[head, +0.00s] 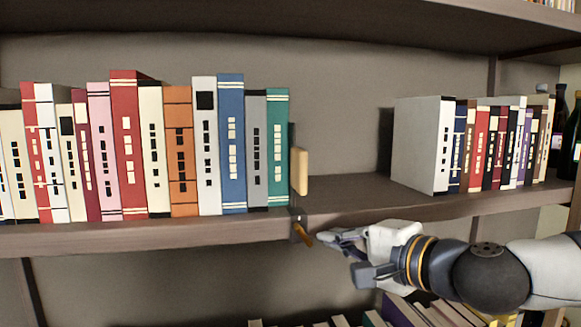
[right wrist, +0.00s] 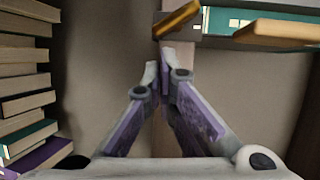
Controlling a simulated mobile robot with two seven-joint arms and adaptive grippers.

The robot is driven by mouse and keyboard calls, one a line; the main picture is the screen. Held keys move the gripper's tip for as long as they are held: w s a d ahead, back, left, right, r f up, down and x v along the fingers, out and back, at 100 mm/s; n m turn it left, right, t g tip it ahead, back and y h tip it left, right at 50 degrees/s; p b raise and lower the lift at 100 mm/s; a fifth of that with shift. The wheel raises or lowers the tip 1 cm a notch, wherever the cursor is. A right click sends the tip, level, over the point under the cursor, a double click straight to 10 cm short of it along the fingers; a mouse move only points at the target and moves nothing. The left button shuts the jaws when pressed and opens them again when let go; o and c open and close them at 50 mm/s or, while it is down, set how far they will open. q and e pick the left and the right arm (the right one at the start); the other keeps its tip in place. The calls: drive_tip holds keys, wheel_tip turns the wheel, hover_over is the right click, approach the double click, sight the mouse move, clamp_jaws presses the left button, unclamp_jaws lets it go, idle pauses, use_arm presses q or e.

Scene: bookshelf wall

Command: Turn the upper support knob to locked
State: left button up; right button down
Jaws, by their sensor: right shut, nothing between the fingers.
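The knob (head: 303,235) is a small orange lever on a dark bracket at the front edge of the shelf, slanting down to the right. It also shows in the right wrist view (right wrist: 177,20), tilted, at the top. The support (head: 300,172) is a pale wooden block on a dark upright at the right end of the book row. My right gripper (head: 325,237) is shut and empty, its fingertips just right of the knob; in the right wrist view the closed fingertips (right wrist: 158,75) are below the lever, apparently apart from it. My left gripper is not in view.
A row of upright books (head: 152,145) fills the shelf (head: 360,197) left of the support. More books (head: 480,145) stand at the right, with a bare stretch between. Dark bottles (head: 570,135) stand at the far right. Stacked books (right wrist: 28,90) are at the left of the wrist view.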

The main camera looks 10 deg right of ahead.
drive_tip(key=shift+a, duration=0.1)
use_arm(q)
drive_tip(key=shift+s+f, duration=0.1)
use_arm(e)
drive_tip(key=shift+a, duration=0.35)
